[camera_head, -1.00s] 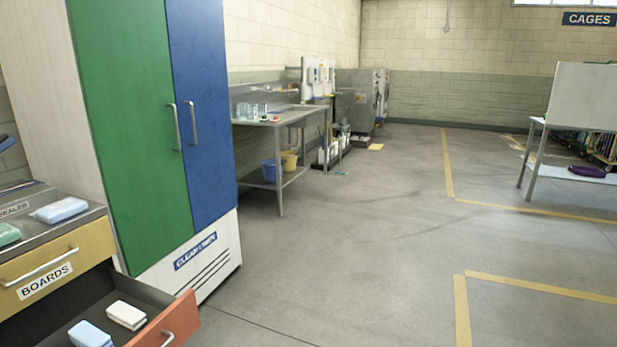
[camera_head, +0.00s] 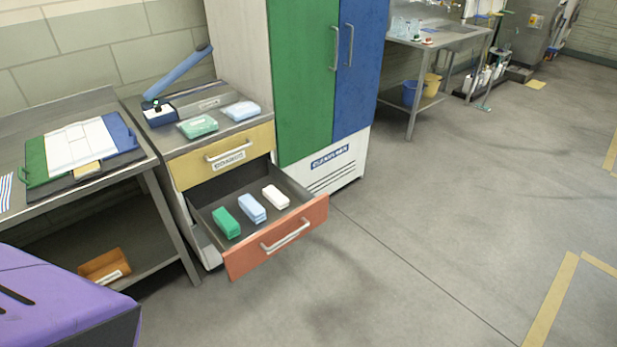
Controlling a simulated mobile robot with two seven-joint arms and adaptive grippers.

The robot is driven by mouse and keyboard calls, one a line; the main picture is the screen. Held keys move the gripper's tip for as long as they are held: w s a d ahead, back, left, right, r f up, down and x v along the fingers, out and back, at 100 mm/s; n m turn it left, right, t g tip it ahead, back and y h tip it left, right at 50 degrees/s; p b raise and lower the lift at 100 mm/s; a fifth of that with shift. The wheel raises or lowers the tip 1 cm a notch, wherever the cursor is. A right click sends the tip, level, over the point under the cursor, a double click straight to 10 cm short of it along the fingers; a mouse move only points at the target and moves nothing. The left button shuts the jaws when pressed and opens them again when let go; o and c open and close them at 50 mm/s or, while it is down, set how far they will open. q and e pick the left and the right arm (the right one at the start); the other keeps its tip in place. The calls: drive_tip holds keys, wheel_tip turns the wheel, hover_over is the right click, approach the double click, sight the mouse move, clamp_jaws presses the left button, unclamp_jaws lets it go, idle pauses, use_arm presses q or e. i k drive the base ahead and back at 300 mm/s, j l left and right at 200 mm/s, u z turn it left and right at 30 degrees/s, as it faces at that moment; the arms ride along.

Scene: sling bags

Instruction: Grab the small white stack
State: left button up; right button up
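The small white stack (camera_head: 275,197) lies in the open lower drawer (camera_head: 290,232) of the drawer unit, at the right end of a row. A light blue stack (camera_head: 251,208) lies beside it, and a green stack (camera_head: 226,222) lies at the left end. The drawer has an orange-red front with a metal handle and is pulled well out. Neither of my grippers shows in the head view.
A yellow drawer (camera_head: 222,156) above is shut; packs and a blue-armed sealer (camera_head: 178,72) sit on top. A green and blue cabinet (camera_head: 322,80) stands behind. A steel table (camera_head: 62,120) is left, with a purple object (camera_head: 60,300) in front. Floor at right is clear.

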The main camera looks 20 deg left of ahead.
sight(273, 195)
drive_tip(key=u, duration=1.1)
drive_tip(key=i+l+u, duration=0.1)
drive_tip(key=i+l, duration=0.25)
drive_tip(key=i+l+u, duration=0.1)
drive_tip(key=i+l, duration=0.25)
drive_tip(key=i+l+u, duration=0.1)
drive_tip(key=i+l, duration=0.2)
drive_tip(key=l, duration=0.15)
drive_tip(key=i+l+u, duration=0.1)
drive_tip(key=i+l, duration=0.2)
drive_tip(key=l, duration=0.15)
drive_tip(key=i+l+u, duration=0.1)
drive_tip(key=i+l, duration=0.2)
drive_tip(key=l, duration=0.15)
drive_tip(key=i, duration=0.5)
